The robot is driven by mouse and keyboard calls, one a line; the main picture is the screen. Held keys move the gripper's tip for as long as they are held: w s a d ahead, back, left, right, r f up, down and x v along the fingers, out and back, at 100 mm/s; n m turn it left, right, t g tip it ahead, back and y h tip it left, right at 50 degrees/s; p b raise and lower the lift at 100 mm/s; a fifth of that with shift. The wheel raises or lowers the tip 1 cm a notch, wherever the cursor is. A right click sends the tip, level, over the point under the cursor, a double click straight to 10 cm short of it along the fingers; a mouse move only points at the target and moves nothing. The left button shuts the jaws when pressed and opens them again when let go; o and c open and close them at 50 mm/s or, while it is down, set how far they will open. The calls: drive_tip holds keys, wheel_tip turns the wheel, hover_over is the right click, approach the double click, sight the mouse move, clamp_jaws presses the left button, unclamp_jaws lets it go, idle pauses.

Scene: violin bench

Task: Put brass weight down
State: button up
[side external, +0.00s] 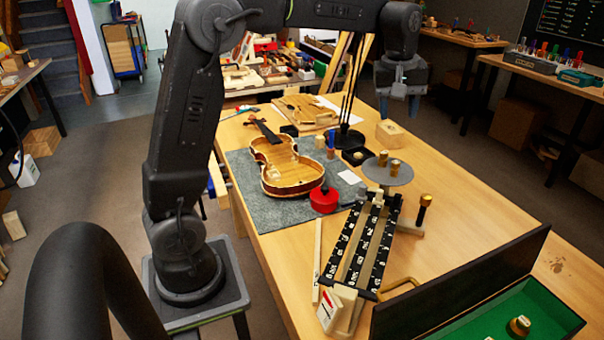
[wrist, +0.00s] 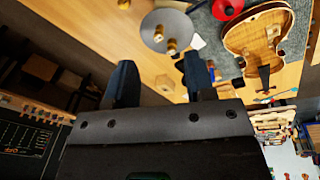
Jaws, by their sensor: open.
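Two brass weights stand on the round grey pan (side external: 402,175) of the balance: one (side external: 383,158) to the left, one (side external: 395,167) to the right. In the wrist view the weights (wrist: 158,34) (wrist: 171,47) also show on the pan (wrist: 180,26). Another brass weight (side external: 520,325) is in the green-lined case (side external: 490,325) at the front right. My gripper (side external: 399,103) is open, pointing down, above and beyond the pan and apart from it. In the wrist view the gap between my fingers (wrist: 160,82) holds nothing.
The balance beam (side external: 362,245) with black numbered scales runs toward the front. A violin body (side external: 285,165) lies on a grey mat (side external: 240,165), near a red round object (side external: 323,200). A small wooden block (side external: 389,134) stands beyond the pan. The table's right side is clear.

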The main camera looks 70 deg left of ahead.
drive_tip(key=s+d+r+m+t, duration=0.1)
drive_tip(key=s+d+m, duration=0.2)
drive_tip(key=s, duration=0.4)
drive_tip(key=s+d+r+m+t, duration=0.1)
drive_tip(key=s+d+m, duration=0.25)
drive_tip(key=s, duration=0.45)
drive_tip(key=s+d+f+m+t, duration=0.1)
drive_tip(key=s+f+m, duration=0.4)
drive_tip(key=s, duration=0.5)
drive_tip(key=shift+s+d+f+m+t, duration=0.4)
drive_tip(key=shift+d+f, duration=0.3)
drive_tip(key=shift+d, duration=0.1)
